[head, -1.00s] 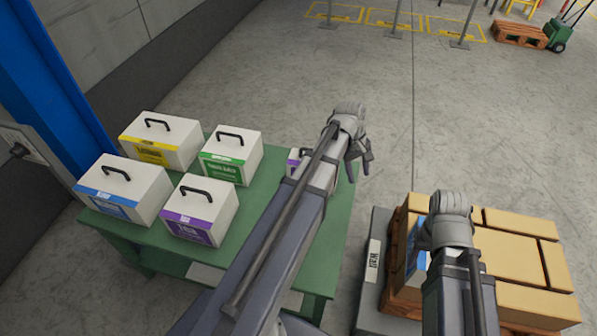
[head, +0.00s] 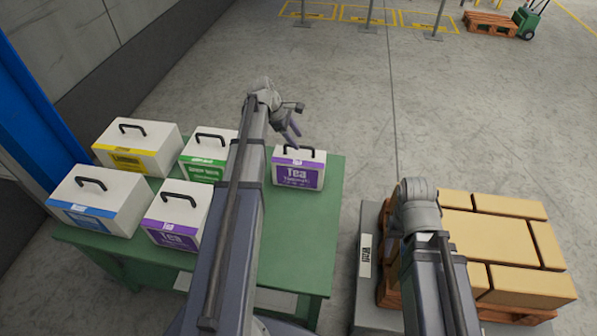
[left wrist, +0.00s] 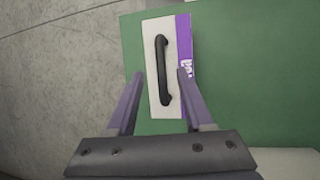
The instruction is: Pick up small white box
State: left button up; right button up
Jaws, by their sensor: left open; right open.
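The small white box (head: 298,172) stands upright on the green table (head: 300,245), near its far right corner. It has a black handle on top and a purple "Tea" label. My left gripper (head: 291,128) is open and empty above it. In the left wrist view, the box (left wrist: 154,108) is seen from above. The open fingers of my left gripper (left wrist: 158,85) lie on either side of its picture, with its handle between them. The gap in height cannot be judged. My right gripper (head: 418,232) is over the carton stack, its fingers largely hidden behind its wrist.
Larger white boxes with yellow (head: 137,148), green (head: 203,160), blue (head: 98,200) and purple (head: 176,218) labels stand on the table's left part. A pallet of tan cartons (head: 490,240) stands to the right. The table's front right is clear.

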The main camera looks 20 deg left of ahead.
aim_at(299, 163)
pick_arm(q)
jog(key=b+x, duration=0.4)
jog(key=shift+s+a+f, duration=0.15)
jog(key=shift+a+f, duration=0.1)
jog(key=shift+f, duration=0.35)
jog(key=shift+d+f+b, duration=0.2)
jog(key=shift+b, duration=0.25)
jog(key=shift+r, duration=0.1)
grip_shut()
dwell(0.6)
